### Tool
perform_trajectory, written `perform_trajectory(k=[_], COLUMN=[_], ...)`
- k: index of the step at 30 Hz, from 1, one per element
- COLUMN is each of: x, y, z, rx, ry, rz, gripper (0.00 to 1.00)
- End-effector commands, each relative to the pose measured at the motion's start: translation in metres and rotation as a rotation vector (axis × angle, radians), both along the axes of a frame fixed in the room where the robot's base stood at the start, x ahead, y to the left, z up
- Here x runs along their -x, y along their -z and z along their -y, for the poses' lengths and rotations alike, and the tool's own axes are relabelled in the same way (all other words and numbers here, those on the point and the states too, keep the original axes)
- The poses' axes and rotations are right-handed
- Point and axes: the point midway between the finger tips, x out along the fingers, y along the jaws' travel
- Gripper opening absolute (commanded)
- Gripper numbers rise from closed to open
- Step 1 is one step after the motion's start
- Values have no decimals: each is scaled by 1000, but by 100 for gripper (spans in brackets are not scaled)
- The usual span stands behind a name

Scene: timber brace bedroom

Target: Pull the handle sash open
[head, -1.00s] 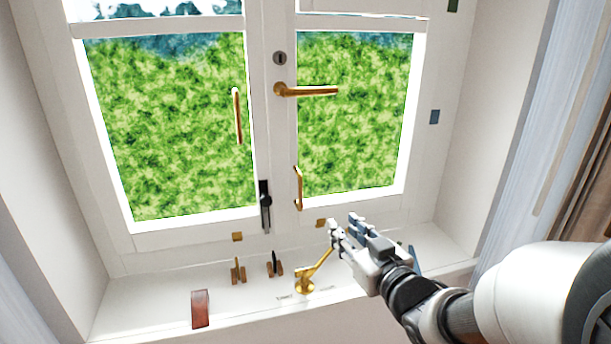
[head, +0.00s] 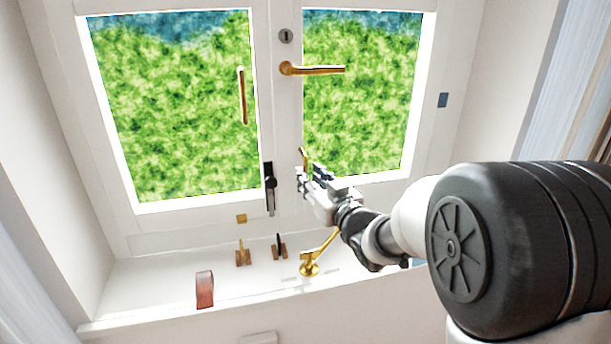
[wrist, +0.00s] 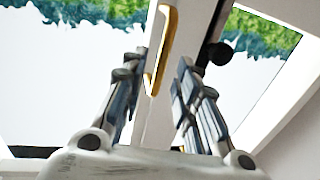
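The right sash (head: 411,100) of a white window looks shut against the left sash (head: 125,120). The right sash carries a brass lever handle (head: 315,70), lying level, and below it a brass pull handle (head: 304,158). My gripper (head: 306,178) is at the pull handle and hides its lower part in the head view. In the wrist view my gripper (wrist: 155,85) is open, its fingers apart to either side. The brass pull handle (wrist: 164,45) shows between and beyond the fingertips there. I cannot tell whether they touch it.
A second brass pull (head: 242,96) is on the left sash, with a black bolt (head: 269,188) beside the meeting line. The sill holds a brass stay (head: 311,268), small brass-and-wood fittings (head: 243,254) and a reddish block (head: 205,289). A curtain (head: 548,110) hangs at right.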

Motion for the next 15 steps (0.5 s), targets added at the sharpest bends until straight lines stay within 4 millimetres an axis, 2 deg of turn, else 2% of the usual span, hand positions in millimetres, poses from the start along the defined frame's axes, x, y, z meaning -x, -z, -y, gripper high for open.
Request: perform_trajectory(k=[6, 15], x=[-24, -29], y=[0, 0], z=[-13, -15], rx=[0, 0], ry=[-1, 0], rz=[1, 0], gripper=[29, 29])
